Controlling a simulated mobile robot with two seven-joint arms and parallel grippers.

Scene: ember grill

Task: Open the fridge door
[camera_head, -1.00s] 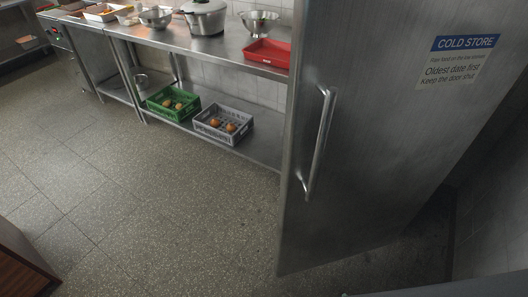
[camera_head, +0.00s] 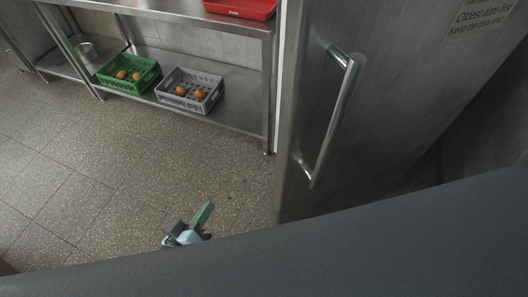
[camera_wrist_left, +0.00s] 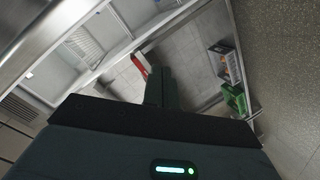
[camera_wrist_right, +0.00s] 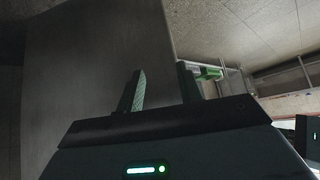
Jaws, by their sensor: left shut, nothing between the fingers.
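The tall grey metal fridge door (camera_head: 400,110) fills the right of the head view. Its upright bar handle (camera_head: 335,120) is near the door's left edge. I cannot tell whether the door is ajar. My left gripper (camera_head: 204,215) is low and left of the handle in the head view, apart from it. Its fingers are shut and empty, and they also show in the left wrist view (camera_wrist_left: 163,88). My right gripper (camera_wrist_right: 162,86) shows only in its own wrist view. Its fingers are apart with nothing between them, before a grey metal surface.
A steel shelf unit (camera_head: 245,118) stands left of the door. It holds a green crate (camera_head: 128,75), a grey crate (camera_head: 190,90) and a red tray (camera_head: 240,8). The speckled floor (camera_head: 110,150) before it is clear. A dark part of mine covers the bottom of the head view.

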